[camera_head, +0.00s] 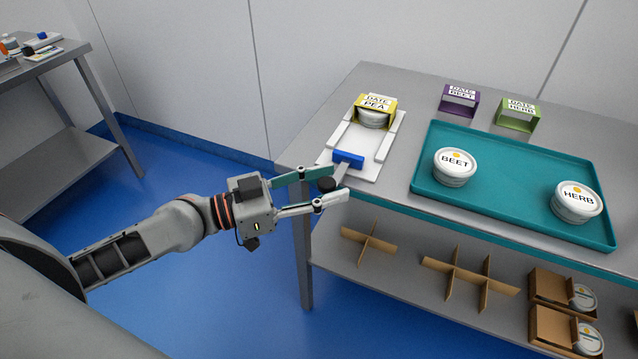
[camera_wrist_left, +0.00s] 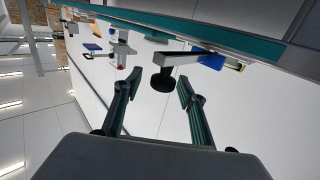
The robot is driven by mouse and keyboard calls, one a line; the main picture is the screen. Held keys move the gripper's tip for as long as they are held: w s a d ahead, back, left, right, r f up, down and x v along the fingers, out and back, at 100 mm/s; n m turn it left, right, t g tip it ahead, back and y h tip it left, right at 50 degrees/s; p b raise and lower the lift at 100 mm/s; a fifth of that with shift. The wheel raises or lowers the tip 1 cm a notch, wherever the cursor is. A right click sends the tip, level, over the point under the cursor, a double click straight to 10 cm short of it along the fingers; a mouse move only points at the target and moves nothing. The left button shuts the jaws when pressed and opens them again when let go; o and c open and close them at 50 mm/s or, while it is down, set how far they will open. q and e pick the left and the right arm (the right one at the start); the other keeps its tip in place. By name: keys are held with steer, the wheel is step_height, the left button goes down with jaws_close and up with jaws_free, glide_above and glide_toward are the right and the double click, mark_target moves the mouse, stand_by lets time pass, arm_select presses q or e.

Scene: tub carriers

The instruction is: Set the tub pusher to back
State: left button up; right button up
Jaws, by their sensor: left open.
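The tub pusher has a blue block (camera_head: 348,159) at the near end of a white guide (camera_head: 352,145), with a grey handle (camera_head: 341,172) and a black knob (camera_head: 326,184) toward me. A white PEA tub (camera_head: 372,119) sits at the far end of the guide under a yellow carrier (camera_head: 377,103). My left gripper (camera_head: 338,181) is open, its fingers on either side of the knob in the head view. In the left wrist view, the knob (camera_wrist_left: 180,84) shows near the right fingertip of my open gripper (camera_wrist_left: 159,83); contact is unclear.
A teal tray (camera_head: 505,205) with BEET (camera_head: 455,167) and HERB (camera_head: 576,201) tubs lies right of the guide. Purple (camera_head: 459,100) and green (camera_head: 518,114) carriers stand behind it. A lower shelf (camera_head: 390,262) holds cardboard dividers (camera_head: 470,279). Floor left of the table is clear.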

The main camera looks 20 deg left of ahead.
arm_select(q)
steer(key=shift+v, duration=1.5)
steer(key=v, duration=0.9)
arm_select(e)
steer(key=shift+w+r, duration=0.1)
steer(key=shift+w, duration=0.05)
arm_select(q)
steer(key=s+f+n+y+p, duration=0.1)
steer(key=f+n+y, duration=0.15)
steer(key=f, duration=0.65)
steer(key=s+f+n+g+y+p, duration=0.15)
steer(key=f+y, duration=0.25)
steer(key=f, duration=0.4)
steer(key=s+f+n+y+p, duration=0.1)
steer(key=f+y, duration=0.2)
steer(key=f, duration=0.6)
steer(key=s+d+f+y+p, duration=0.1)
steer(key=s+d+f, duration=0.3)
steer(key=d, duration=0.1)
steer(key=shift+d, duration=0.25)
arm_select(e)
steer(key=r, duration=0.2)
steer(key=a+r, duration=0.1)
steer(key=shift+s, duration=0.35)
arm_select(q)
steer(key=shift+f, duration=0.1)
arm_select(e)
steer(key=shift+w+r, duration=0.1)
steer(key=shift+r, duration=0.2)
